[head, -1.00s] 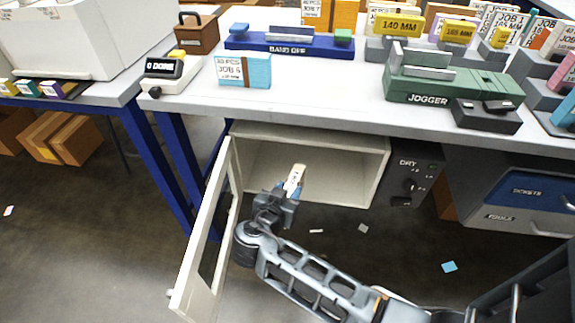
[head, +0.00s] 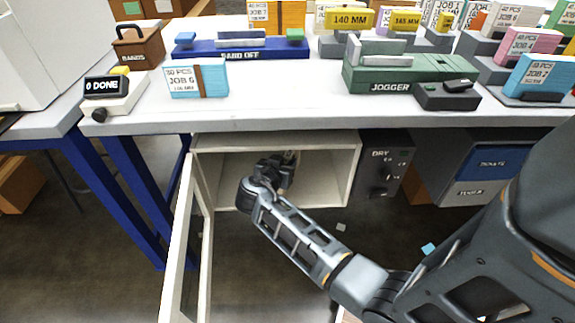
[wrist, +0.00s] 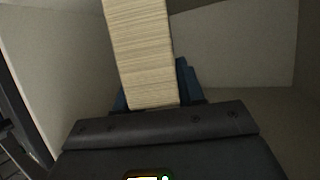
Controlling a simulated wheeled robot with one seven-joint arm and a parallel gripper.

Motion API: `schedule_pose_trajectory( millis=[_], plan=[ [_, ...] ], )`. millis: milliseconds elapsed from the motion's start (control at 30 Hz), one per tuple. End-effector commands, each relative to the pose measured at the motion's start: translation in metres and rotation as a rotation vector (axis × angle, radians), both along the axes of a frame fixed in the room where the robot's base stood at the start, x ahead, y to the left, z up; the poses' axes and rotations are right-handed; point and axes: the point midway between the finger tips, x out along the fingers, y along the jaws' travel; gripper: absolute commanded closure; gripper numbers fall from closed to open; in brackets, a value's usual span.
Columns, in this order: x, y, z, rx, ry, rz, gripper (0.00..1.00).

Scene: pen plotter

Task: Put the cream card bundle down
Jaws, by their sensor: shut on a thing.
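The cream card bundle (wrist: 141,55) is in my gripper (wrist: 152,98), standing out ahead of the jaws in the wrist view. Its long edges show as fine cream layers, and its far end runs out of the frame. In the head view my gripper (head: 283,165) is inside the open cream cabinet (head: 349,185) under the table, shut on the bundle. Only a small bit of the bundle shows there, and my wrist hides the rest. Whether the bundle touches the cabinet floor cannot be told.
The cabinet door (head: 182,245) stands open on the left. A dark unit marked DRY (head: 383,163) adjoins the cabinet's right side. The white tabletop (head: 270,110) is above, with a blue banded block (head: 199,80), the green jogger (head: 410,70) and other stacks.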

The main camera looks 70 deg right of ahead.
Motion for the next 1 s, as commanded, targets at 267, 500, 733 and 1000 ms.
schedule_pose_trajectory(
  millis=[267,500,733,1000],
  plan=[
    [0.0,-0.025,0.0,-0.001,-0.001,-0.001,0.98],
    [0.0,-0.031,-0.031,0.0,0.004,0.002,0.98],
    [0.001,-0.031,-0.035,-0.001,0.001,0.001,0.98],
    [0.0,-0.031,-0.037,0.0,0.001,0.001,0.59]
  ],
)
